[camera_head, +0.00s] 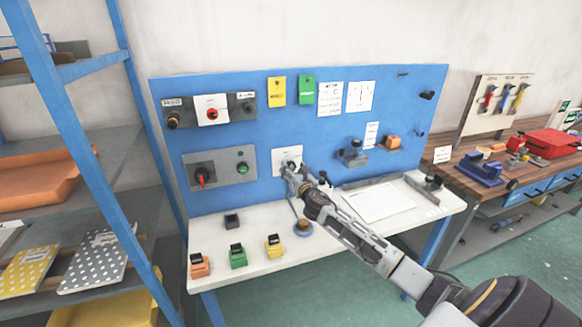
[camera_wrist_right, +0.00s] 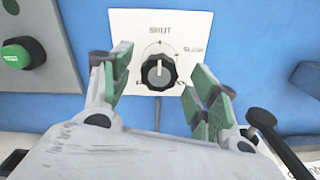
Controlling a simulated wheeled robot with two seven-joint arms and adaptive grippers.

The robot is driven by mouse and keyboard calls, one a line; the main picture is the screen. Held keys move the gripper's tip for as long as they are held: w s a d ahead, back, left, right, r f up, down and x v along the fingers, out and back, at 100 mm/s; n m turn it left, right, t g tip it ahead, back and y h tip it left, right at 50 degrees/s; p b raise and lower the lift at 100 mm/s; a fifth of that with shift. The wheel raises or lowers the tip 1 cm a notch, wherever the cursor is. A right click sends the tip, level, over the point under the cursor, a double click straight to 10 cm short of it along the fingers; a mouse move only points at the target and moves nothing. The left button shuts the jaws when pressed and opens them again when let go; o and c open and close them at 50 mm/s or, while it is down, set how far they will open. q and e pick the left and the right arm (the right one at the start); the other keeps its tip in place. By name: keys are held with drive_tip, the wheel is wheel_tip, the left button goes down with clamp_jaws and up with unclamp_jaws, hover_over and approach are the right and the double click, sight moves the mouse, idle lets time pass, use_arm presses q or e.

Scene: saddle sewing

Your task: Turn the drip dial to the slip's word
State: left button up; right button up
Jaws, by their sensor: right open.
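The drip dial (camera_wrist_right: 158,73) is a black ridged knob on a white plate (camera_wrist_right: 190,22) on the blue board. Its white pointer line points up toward SHUT. SLOW is printed at upper right; lower lettering is partly hidden and unreadable. The plate (camera_head: 280,155) also shows in the head view. My right gripper (camera_wrist_right: 161,80) is open, with its green-padded fingers on either side of the knob and gaps showing; it is in front of the plate in the head view (camera_head: 291,172). A small white slip (camera_head: 372,135) hangs on the board; its writing is unreadable. My left gripper is out of view.
A red switch (camera_head: 202,178) and green button (camera_head: 242,168) are left of the dial. Several colored blocks, including a yellow one (camera_head: 274,246), stand on the white bench (camera_head: 330,232). A large paper sheet (camera_head: 376,202) lies right. Blue shelving (camera_head: 60,90) stands left.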

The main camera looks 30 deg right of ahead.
drive_tip(key=shift+x, duration=1.4)
drive_tip(key=c, duration=1)
